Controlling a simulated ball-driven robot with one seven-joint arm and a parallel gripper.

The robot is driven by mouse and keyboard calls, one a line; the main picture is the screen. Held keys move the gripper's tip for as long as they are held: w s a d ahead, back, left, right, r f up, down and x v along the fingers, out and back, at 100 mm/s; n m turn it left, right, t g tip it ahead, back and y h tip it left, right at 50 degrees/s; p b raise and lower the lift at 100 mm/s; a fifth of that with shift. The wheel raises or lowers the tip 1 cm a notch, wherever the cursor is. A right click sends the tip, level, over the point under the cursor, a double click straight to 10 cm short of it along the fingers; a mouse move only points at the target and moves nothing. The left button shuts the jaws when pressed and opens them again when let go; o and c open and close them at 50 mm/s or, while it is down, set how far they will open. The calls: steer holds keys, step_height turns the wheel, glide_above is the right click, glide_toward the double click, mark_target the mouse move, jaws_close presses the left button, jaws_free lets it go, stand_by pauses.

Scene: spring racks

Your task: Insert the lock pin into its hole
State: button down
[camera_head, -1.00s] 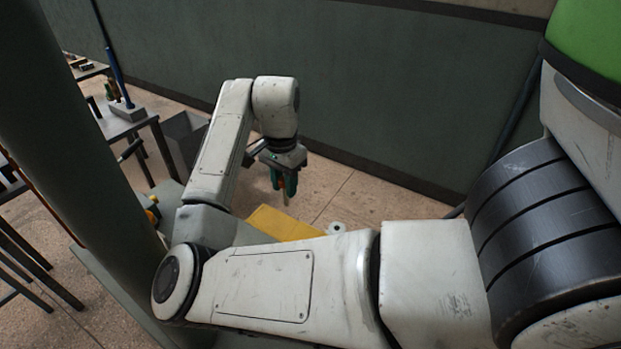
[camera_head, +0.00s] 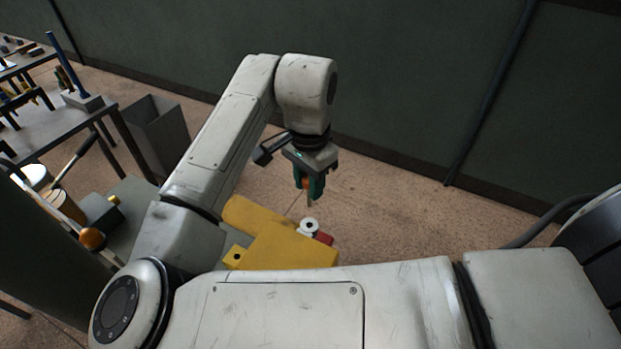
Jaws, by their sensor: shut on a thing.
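My gripper (camera_head: 309,190) has green fingers pointing down and is shut on a small pin with an orange part, seemingly the lock pin (camera_head: 310,202). Only a bit of the pin shows between and below the fingers. It hangs above and beyond a yellow fixture (camera_head: 290,250), apart from it as far as I can see. A dark hole (camera_head: 237,255) shows in the fixture's left part; I cannot tell whether it is the pin's hole. A white ring-shaped part (camera_head: 310,227) and a red part (camera_head: 324,238) sit at the fixture's far right corner. My arm hides the fixture's near side.
At left, a lever with an orange knob (camera_head: 92,238) stands near an orange cylinder (camera_head: 66,206). A grey bin (camera_head: 155,130) stands beside a table (camera_head: 45,132) with a blue rod in a block. Floor is free beyond the fixture, up to the wall.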

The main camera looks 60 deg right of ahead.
mark_target(309, 206)
steer(key=shift+f+b, duration=1.95)
steer(key=shift+f, duration=0.95)
step_height(309, 206, down, 6)
steer(key=b, duration=0.3)
stand_by(2.4)
steer(key=c, duration=0.7)
jaws_free()
steer(key=shift+c, duration=0.2)
steer(key=shift+r, duration=0.1)
step_height(309, 206, up, 11)
steer(key=shift+f+b, duration=0.15)
steer(key=shift+b, duration=0.2)
